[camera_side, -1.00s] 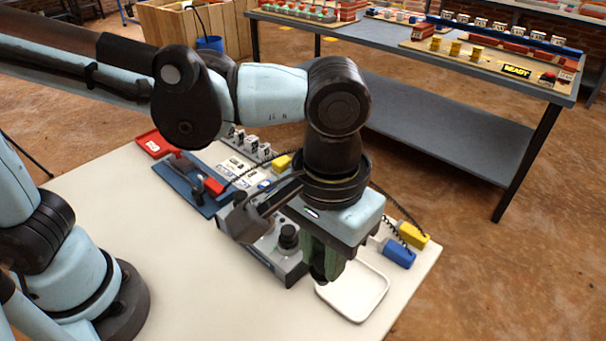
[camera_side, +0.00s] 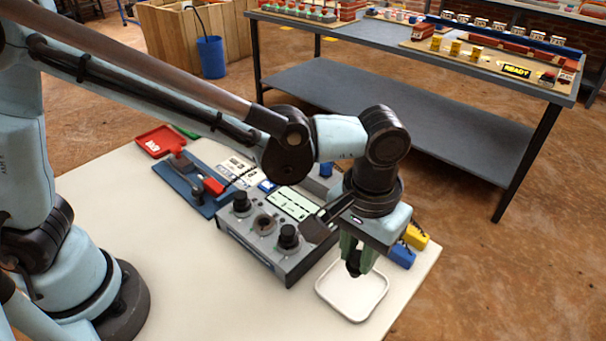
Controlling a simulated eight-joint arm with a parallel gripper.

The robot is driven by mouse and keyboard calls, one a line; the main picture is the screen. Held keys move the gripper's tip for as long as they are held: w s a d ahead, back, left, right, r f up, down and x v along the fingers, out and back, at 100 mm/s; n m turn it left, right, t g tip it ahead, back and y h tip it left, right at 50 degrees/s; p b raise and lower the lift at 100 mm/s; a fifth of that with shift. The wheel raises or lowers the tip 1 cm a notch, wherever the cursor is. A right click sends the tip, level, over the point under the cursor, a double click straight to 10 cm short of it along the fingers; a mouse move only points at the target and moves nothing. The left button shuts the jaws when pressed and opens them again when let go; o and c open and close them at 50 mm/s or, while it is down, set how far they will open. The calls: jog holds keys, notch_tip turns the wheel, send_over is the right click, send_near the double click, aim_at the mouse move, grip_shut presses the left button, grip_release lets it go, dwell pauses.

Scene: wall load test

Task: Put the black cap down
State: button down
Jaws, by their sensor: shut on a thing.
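My gripper (camera_side: 354,262) points down above the far part of the white tray (camera_side: 322,291) at the right of the table. Its green fingers are shut on a small black cap (camera_side: 353,269), which shows at the fingertips. The cap looks to be above the tray floor; its exact height is hard to tell. The fingers hide part of the cap. The tray is shallow, with rounded corners, and its visible floor is empty.
A grey control box (camera_side: 276,244) with black knobs stands left of the tray. Blue (camera_side: 401,256) and yellow (camera_side: 415,236) blocks lie behind the tray at right. A blue board with a lever (camera_side: 196,184) and a red tray (camera_side: 160,141) are farther back.

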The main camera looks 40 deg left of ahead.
aim_at(356, 267)
jog(key=shift+w+f, duration=0.15)
jog(key=shift+f, duration=2)
jog(key=shift+f, duration=0.1)
jog(key=c, duration=0.9)
grip_release()
jog(key=shift+c, duration=0.2)
